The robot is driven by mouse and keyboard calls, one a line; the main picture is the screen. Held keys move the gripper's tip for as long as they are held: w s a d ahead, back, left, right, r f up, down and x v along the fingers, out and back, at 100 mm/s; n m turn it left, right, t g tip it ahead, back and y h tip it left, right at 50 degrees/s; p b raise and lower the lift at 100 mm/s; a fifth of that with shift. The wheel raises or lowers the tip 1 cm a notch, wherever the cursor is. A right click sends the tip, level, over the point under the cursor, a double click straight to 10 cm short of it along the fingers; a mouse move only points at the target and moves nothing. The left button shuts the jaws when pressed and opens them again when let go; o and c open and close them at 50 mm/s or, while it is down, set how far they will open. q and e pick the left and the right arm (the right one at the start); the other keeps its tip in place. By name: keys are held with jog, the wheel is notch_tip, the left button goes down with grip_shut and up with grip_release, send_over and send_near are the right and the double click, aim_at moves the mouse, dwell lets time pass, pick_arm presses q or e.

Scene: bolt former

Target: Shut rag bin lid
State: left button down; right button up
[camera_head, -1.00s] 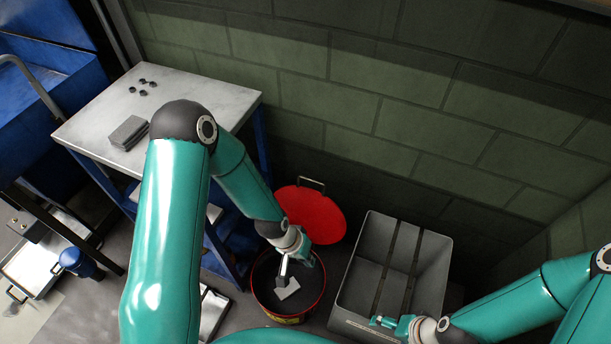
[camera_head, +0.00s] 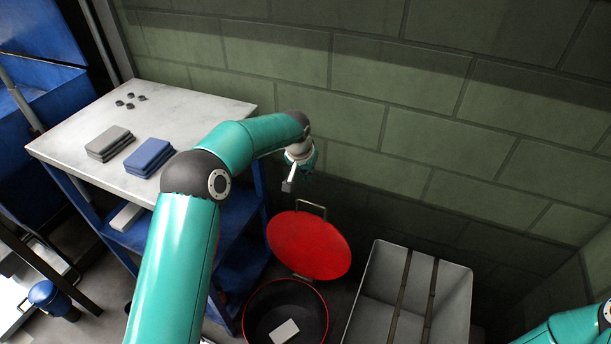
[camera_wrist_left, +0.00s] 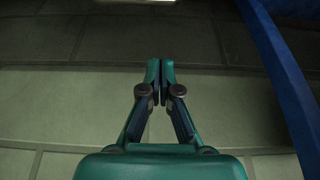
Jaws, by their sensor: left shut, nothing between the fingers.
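The rag bin (camera_head: 250,312) is a round dark drum with a red rim on the floor. Its red lid (camera_head: 308,245) stands open, tilted up at the back toward the wall, with a metal handle (camera_head: 311,208) at its upper edge. A pale rag-like piece (camera_head: 284,331) lies inside the bin. My left gripper (camera_head: 288,186) is above and slightly left of the lid handle, apart from it, near the wall. In the left wrist view its fingers (camera_wrist_left: 160,68) are shut together with nothing between them, facing the wall. My right gripper is out of view.
A grey open crate (camera_head: 455,300) stands right of the bin. The block wall (camera_head: 400,130) is close behind.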

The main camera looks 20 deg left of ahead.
pick_arm(q)
notch_tip(320, 180, down, 6)
jog(key=s, duration=0.1)
jog(key=shift+s+f+b, duration=0.2)
jog(key=shift+s+b, duration=0.15)
jog(key=shift+b, duration=0.05)
jog(key=shift+d, duration=0.1)
dwell(0.5)
